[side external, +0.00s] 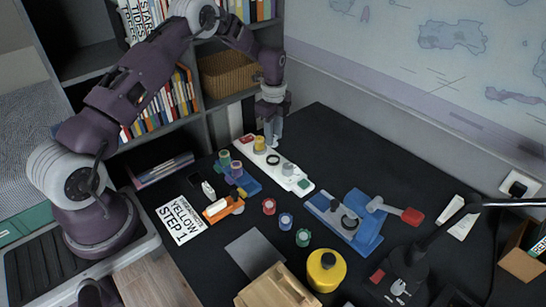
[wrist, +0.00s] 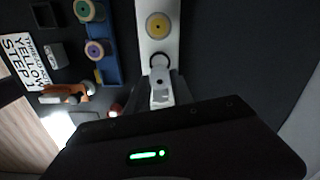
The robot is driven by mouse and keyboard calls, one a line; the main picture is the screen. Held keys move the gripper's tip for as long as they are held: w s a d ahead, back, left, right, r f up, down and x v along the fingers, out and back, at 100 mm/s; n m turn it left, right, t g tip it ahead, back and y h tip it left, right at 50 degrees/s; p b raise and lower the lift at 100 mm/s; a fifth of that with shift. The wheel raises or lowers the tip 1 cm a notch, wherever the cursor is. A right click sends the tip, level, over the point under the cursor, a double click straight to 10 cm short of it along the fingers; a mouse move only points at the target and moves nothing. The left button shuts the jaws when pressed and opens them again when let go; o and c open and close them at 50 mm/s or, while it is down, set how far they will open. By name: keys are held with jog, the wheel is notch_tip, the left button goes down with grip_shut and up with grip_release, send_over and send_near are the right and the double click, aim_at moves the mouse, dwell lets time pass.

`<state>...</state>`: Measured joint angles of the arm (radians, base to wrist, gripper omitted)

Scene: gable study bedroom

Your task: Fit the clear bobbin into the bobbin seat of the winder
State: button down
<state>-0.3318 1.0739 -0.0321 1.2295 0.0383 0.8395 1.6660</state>
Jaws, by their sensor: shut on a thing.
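My gripper (side external: 272,139) points down at the far end of the long white base, beside its yellow spool. In the wrist view, the fingers (wrist: 160,88) are shut on a small pale piece (wrist: 160,97), which looks like the clear bobbin; its outline is hard to make out. The yellow spool also shows in the wrist view (wrist: 158,26). I cannot tell which part is the bobbin seat.
A blue rack (side external: 247,185) with coloured spools stands left of the white base. A blue device (side external: 364,237) with a red-handled lever is to the right. Small spools (side external: 286,220), a yellow container (side external: 326,270), a wooden block (side external: 275,290) and a black lamp (side external: 440,235) are nearer the front.

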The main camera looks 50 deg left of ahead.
notch_tip(320, 180, down, 7)
jog(key=shift+r, duration=0.1)
jog(key=c, duration=1.1)
grip_release()
